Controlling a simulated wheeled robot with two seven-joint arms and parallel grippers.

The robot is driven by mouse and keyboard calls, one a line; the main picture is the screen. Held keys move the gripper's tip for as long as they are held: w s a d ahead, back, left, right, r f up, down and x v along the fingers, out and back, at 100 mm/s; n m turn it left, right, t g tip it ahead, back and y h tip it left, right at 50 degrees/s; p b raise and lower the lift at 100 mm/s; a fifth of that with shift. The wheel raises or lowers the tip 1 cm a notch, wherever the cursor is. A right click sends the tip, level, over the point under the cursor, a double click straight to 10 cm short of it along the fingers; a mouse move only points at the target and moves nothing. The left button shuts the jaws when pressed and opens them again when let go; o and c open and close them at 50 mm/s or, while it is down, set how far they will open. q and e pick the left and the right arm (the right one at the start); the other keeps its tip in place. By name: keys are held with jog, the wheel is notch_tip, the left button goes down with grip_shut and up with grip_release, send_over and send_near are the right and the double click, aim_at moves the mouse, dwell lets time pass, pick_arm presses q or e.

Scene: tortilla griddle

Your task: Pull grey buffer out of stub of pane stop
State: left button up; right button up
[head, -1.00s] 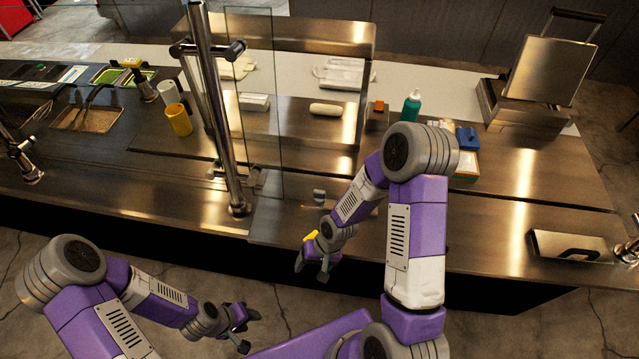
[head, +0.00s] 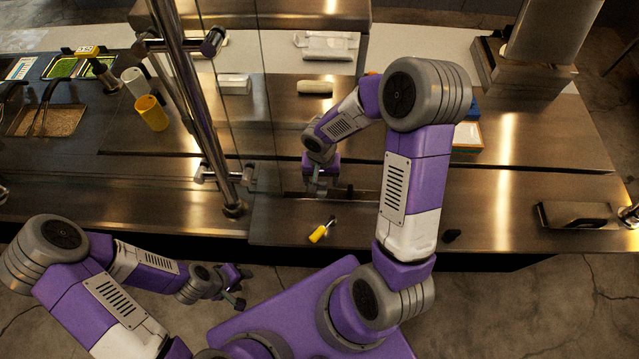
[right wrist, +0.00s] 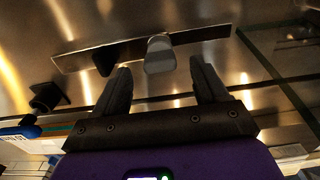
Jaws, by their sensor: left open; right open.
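A grey rounded buffer (right wrist: 160,53) stands out from a long dark metal strip (right wrist: 210,34) in the right wrist view. My right gripper (right wrist: 160,78) is open, with one finger on each side of the buffer in the picture; contact cannot be told. The stub inside the buffer is hidden. In the head view my right gripper (head: 318,188) is over the counter's front part, by the strip, and it mostly hides the buffer. My left gripper (head: 237,287) is open and empty, over the floor in front of the counter.
A yellow-handled tool (head: 319,233) lies on the counter just in front of my right gripper. A clear pane with a steel post (head: 205,115) stands to the left. A black-handled plate (head: 577,214) lies at far right.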

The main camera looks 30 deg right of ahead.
aim_at(321, 183)
notch_tip(321, 183, down, 5)
jog(key=shift+s+r, duration=0.1)
jog(key=shift+r, duration=0.1)
jog(key=c, duration=1.1)
notch_tip(321, 183, up, 10)
jog(key=shift+r+p, duration=0.1)
jog(key=shift+p, duration=0.3)
jog(key=shift+r+p, duration=0.7)
jog(key=shift+r, duration=0.75)
